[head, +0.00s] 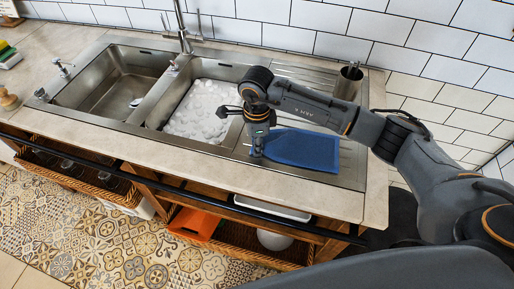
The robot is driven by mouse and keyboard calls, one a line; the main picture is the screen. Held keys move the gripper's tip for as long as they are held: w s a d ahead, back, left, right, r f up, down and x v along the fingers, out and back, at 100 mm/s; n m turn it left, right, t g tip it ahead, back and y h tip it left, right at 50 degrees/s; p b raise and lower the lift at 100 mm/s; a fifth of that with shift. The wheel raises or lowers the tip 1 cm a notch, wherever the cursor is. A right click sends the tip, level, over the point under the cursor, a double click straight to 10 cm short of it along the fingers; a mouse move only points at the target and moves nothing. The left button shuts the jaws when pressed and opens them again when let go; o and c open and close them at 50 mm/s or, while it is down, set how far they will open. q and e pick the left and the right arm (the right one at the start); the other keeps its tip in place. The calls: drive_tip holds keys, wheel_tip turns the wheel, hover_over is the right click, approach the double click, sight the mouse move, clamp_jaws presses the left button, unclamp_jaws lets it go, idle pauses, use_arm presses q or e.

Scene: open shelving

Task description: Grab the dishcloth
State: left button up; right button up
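A blue dishcloth (305,150) lies flat on the metal drainboard to the right of the sink basins. My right gripper (249,120) is over the divide between the right basin and the drainboard, at the cloth's left end. Its dark parts overlap the cloth's left edge in the picture, and I cannot tell whether they touch it. The fingers are small and dark, so their opening is unclear. The cloth shows no lifting or bunching. My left gripper is not in view.
The right basin (205,100) holds white foam or suds; the left basin (110,88) looks empty. A faucet (182,30) stands behind them. A metal cup (348,80) stands at the drainboard's back right. Below the counter are wicker baskets (85,180) and an orange item (194,224).

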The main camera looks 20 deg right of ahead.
wheel_tip(320, 180, up, 11)
drive_tip(key=p, duration=0.6)
drive_tip(key=shift+w+r, duration=0.1)
clamp_jaws()
drive_tip(key=shift+d+r, duration=0.1)
drive_tip(key=shift+r, duration=0.15)
wheel_tip(320, 180, up, 18)
drive_tip(key=p, duration=0.7)
drive_tip(key=shift+w, duration=0.1)
